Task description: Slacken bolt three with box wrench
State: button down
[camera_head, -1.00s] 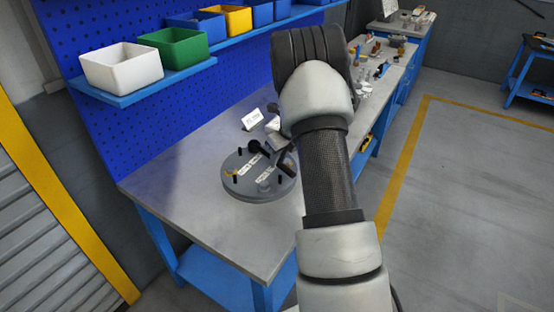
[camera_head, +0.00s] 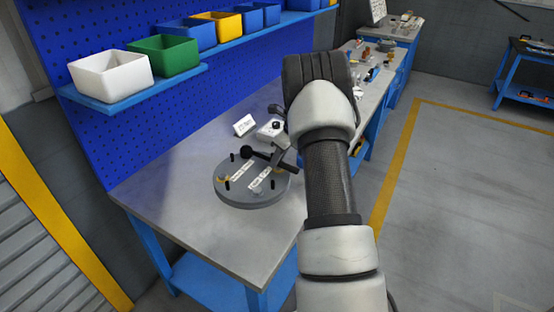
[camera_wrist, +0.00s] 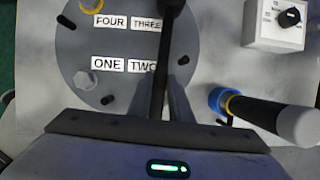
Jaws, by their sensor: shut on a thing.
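The round grey flanged shell (camera_head: 235,197) lies on the workbench. In the wrist view its face (camera_wrist: 120,45) bears the labels ONE, TWO, FOUR and THREE (camera_wrist: 146,24). My gripper (camera_wrist: 164,98) is shut on the dark box wrench (camera_wrist: 160,60), which also shows in the head view (camera_head: 262,155). The wrench runs up past the THREE label, its head at the top edge of the wrist view. Bolt three is hidden there, so I cannot tell whether the ring is seated on it. A bolt head (camera_wrist: 85,80) by ONE is bare; another (camera_wrist: 91,4) by FOUR has a yellow ring.
A box with a black knob (camera_wrist: 288,18) stands right of the shell. A black-handled tool (camera_wrist: 255,112) with a blue ring lies nearer on the right. Short dark pins rise from the shell. Bins on a shelf (camera_head: 140,85) hang over the bench, whose front left is clear.

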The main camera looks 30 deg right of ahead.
jog(key=shift+s+f, duration=0.15)
jog(key=shift+r+p, duration=2.4)
jog(key=shift+r, duration=0.75)
jog(key=shift+f, duration=0.1)
